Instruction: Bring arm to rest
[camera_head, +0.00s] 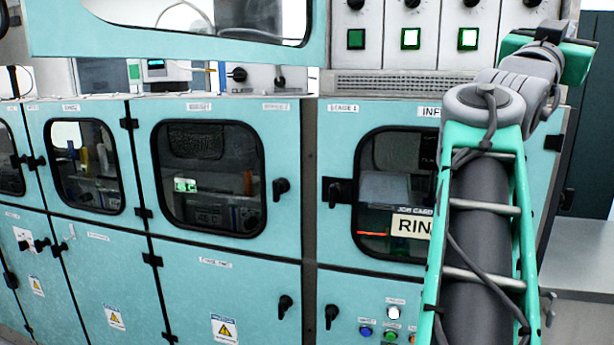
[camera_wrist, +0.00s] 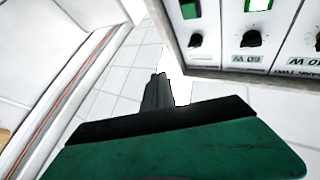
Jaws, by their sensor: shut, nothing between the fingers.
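My arm (camera_head: 482,220) rises from the lower right of the head view and bends at its grey joint toward the upper right. Its far end is at the upper right, in front of the machine, and the fingers cannot be made out there. In the wrist view my gripper (camera_wrist: 160,92) points out over a pale tiled floor. Its dark fingers are together, with nothing between them.
A teal cabinet row (camera_head: 225,285) with windowed doors and black latches fills the head view. A panel of lit green switches (camera_head: 410,39) is close to my arm at the top. A grey bench (camera_head: 580,265) stands at right. Tiled floor (camera_wrist: 110,80) shows in the wrist view.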

